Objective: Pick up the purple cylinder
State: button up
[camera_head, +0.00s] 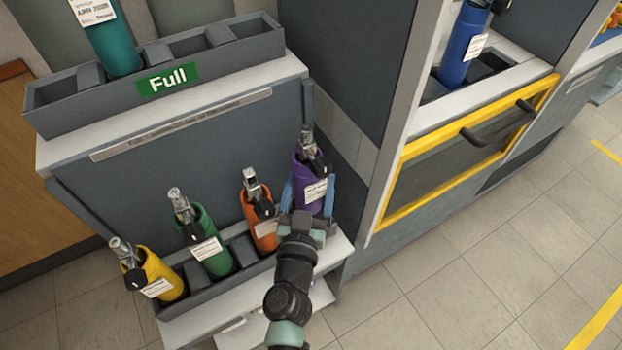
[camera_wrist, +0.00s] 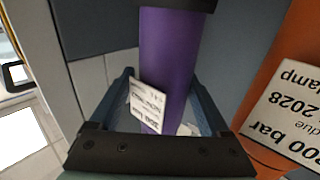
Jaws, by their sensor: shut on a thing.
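The purple cylinder (camera_head: 309,183) stands upright at the right end of the lower rack, with a metal valve on top and a white label. My gripper (camera_head: 309,194) has its blue-grey fingers on both sides of the cylinder's body and is shut on it. In the wrist view the purple cylinder (camera_wrist: 166,62) runs between the two fingers of my gripper (camera_wrist: 166,100), its tilted white label facing the camera. The cylinder's base is hidden behind my arm, so I cannot tell whether it touches the rack.
An orange cylinder (camera_head: 260,226) stands just left of the purple one, then a green (camera_head: 212,245) and a yellow one (camera_head: 161,275). Above is a rack marked Full (camera_head: 168,80) with a teal cylinder (camera_head: 113,45). A yellow-framed cabinet (camera_head: 470,150) holding a blue cylinder (camera_head: 461,45) stands right.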

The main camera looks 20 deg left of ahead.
jog(key=v, duration=1.7)
jog(key=shift+d, duration=0.15)
jog(key=shift+d, duration=0.1)
jog(key=w+d+m+h, duration=0.2)
jog(key=w+d+h, duration=0.2)
jog(key=d, duration=0.7)
jog(key=shift+w+d+f+m, duration=0.15)
jog(key=shift+w+f+m, duration=0.15)
jog(key=shift+w, duration=0.4)
notch_tip(320, 180, up, 19)
jog(key=s+p, duration=0.2)
jog(key=p, duration=2.5)
jog(key=shift+t, duration=0.3)
jog(key=shift+w, duration=0.1)
